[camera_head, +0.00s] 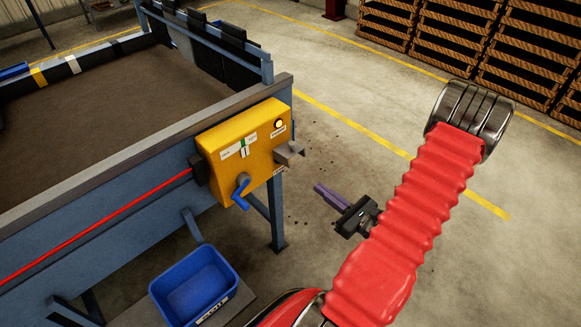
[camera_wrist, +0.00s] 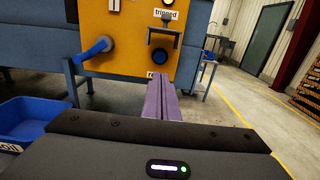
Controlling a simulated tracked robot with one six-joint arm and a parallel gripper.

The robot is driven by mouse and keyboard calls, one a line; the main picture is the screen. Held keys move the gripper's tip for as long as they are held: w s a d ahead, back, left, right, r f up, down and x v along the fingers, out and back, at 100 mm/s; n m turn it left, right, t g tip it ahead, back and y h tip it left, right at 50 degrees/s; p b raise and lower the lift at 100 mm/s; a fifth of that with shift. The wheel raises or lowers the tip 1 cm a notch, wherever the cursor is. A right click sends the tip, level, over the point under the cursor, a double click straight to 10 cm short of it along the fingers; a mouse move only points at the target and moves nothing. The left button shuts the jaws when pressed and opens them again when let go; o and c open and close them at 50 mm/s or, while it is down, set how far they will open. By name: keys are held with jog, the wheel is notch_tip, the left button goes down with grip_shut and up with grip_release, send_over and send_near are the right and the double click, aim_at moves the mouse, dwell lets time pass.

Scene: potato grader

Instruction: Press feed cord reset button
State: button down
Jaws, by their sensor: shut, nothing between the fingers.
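The yellow control box (camera_head: 225,150) is on the corner of the blue machine frame; its face also fills the top of the wrist view (camera_wrist: 125,50). A round blue button (camera_wrist: 160,57) sits low on that face, under a projecting metal guard (camera_wrist: 165,33). A label starting "re" (camera_wrist: 153,75) is below the button, partly hidden by my fingers. The head view shows the guard (camera_head: 290,152) but not the button. A lamp (camera_head: 279,123) glows; a label (camera_wrist: 166,14) reads "tripped". My gripper (camera_head: 318,187) is shut, empty, apart from the box, its purple fingers (camera_wrist: 160,90) pointing toward it, below the button.
A blue lever handle (camera_head: 240,190) sticks out of the box, left of the button in the wrist view. A red cord (camera_head: 100,225) runs to the box's left side. A blue bin (camera_head: 195,285) stands below. Open concrete floor (camera_head: 335,150) lies right of the machine.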

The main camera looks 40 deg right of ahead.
jog(key=w, duration=1.4)
jog(key=shift+a, duration=0.25)
jog(key=shift+d, duration=0.15)
dwell(0.5)
